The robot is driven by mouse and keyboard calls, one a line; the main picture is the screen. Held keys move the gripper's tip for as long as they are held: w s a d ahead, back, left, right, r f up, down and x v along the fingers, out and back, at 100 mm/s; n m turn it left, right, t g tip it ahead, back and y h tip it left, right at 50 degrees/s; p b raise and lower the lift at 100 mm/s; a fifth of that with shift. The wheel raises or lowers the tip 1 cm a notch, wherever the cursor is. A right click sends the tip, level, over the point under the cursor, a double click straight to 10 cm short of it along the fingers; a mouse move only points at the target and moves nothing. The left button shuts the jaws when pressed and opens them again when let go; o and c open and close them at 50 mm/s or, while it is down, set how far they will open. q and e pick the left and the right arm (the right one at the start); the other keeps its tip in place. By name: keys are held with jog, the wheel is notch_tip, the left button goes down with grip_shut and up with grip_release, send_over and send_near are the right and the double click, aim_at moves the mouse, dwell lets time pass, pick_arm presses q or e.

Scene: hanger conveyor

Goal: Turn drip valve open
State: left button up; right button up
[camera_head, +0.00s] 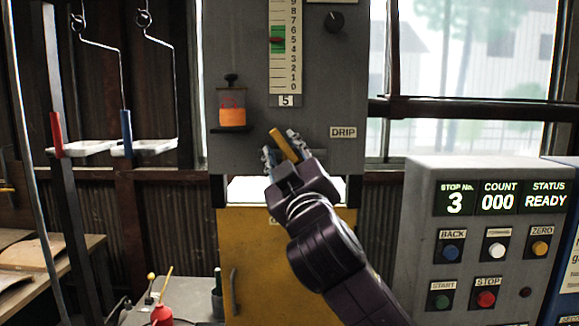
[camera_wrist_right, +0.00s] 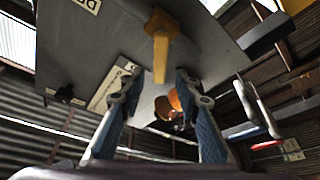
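The drip valve is a yellow-orange lever (camera_head: 283,145) on the grey panel (camera_head: 350,90), beside the DRIP label (camera_head: 343,132). It slants down to the right in the head view. In the right wrist view the lever (camera_wrist_right: 161,45) has a wide knob and a narrow handle. My right gripper (camera_head: 281,149) is open at the panel, its fingers on either side of the lever. In the right wrist view the gripper (camera_wrist_right: 158,82) shows gaps between each fingertip and the handle's end. My left gripper is not in view.
An oil cup with orange liquid (camera_head: 232,112) sits left of the lever. A scale (camera_head: 285,50) and black knob (camera_head: 334,21) are above. A control box (camera_head: 480,265) stands right, reading READY. Hangers with white trays (camera_head: 150,146) hang left.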

jog(key=v, duration=0.7)
jog(key=shift+s, duration=0.15)
jog(key=shift+c, duration=0.2)
